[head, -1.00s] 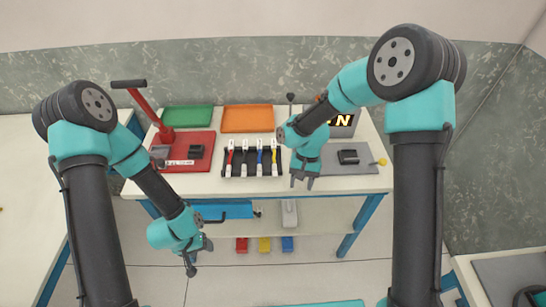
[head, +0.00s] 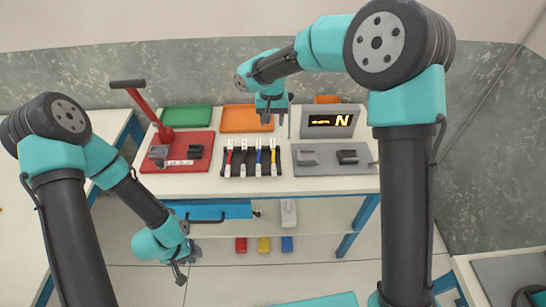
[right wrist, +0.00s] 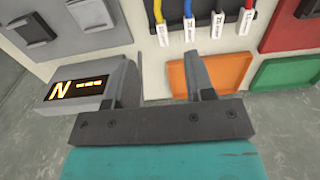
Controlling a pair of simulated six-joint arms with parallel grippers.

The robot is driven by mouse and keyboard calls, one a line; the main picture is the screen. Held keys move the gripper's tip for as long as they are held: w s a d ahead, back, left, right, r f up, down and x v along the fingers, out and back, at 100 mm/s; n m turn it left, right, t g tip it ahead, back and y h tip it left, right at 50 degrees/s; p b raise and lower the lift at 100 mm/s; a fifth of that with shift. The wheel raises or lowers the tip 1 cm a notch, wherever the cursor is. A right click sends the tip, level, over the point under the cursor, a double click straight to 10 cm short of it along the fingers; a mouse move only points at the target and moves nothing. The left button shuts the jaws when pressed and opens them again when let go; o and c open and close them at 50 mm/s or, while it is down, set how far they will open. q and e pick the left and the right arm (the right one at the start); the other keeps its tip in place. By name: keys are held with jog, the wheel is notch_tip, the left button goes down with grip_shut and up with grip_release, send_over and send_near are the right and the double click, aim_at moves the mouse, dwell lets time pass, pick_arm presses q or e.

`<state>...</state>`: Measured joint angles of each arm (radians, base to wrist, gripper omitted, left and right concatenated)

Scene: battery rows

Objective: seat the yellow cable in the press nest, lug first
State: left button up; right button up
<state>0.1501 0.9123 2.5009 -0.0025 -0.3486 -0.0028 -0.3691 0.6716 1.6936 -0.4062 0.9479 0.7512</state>
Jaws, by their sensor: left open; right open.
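My left gripper (head: 183,275) is open and empty, in front of the table.
A green tray (head: 186,117) and an orange tray (head: 238,125) lie at the back. The red lever (head: 150,115) rises at the left.

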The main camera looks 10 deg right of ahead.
send_over(273, 154)
notch_tip(273, 154, down, 11)
jog(key=shift+a+r, duration=0.15)
jog(key=shift+r, duration=0.05)
jog(key=shift+f, duration=0.15)
jog(key=shift+w+d+f, duration=0.1)
jog(key=shift+f, duration=1.15)
jog(key=shift+d+f, duration=0.1)
jog(key=shift+f, duration=1.1)
jog(key=shift+c, duration=0.5)
grip_shut()
